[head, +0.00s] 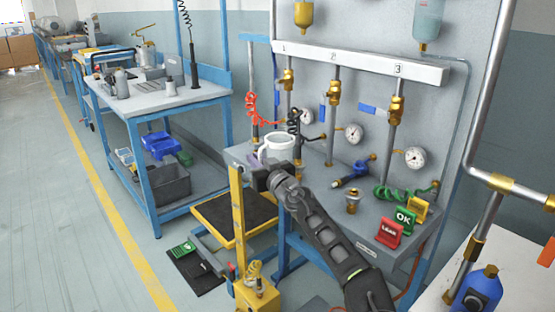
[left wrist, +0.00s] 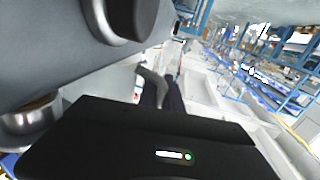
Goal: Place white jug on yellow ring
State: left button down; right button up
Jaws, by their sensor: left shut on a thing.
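The white jug (head: 277,149) is at the left end of the grey bench in the head view, upright or nearly so. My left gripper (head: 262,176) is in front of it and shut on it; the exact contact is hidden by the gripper. I cannot tell whether the jug touches the bench top. In the left wrist view the gripper body fills the lower part, and the pale surface beyond it is unclear. I cannot make out the yellow ring in either view. My right gripper is not in view.
The grey bench (head: 322,188) carries pipes, gauges, a brass fitting (head: 352,200), a green coiled hose (head: 398,194), and red (head: 390,236) and green (head: 404,219) signs. A yellow post (head: 238,222) stands in front. A blue-framed cart (head: 152,100) is at left.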

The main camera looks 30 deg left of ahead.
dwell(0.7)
pick_arm(q)
notch_tip(320, 180, up, 10)
jog(key=p, duration=0.1)
jog(key=shift+p, duration=0.3)
dwell(0.5)
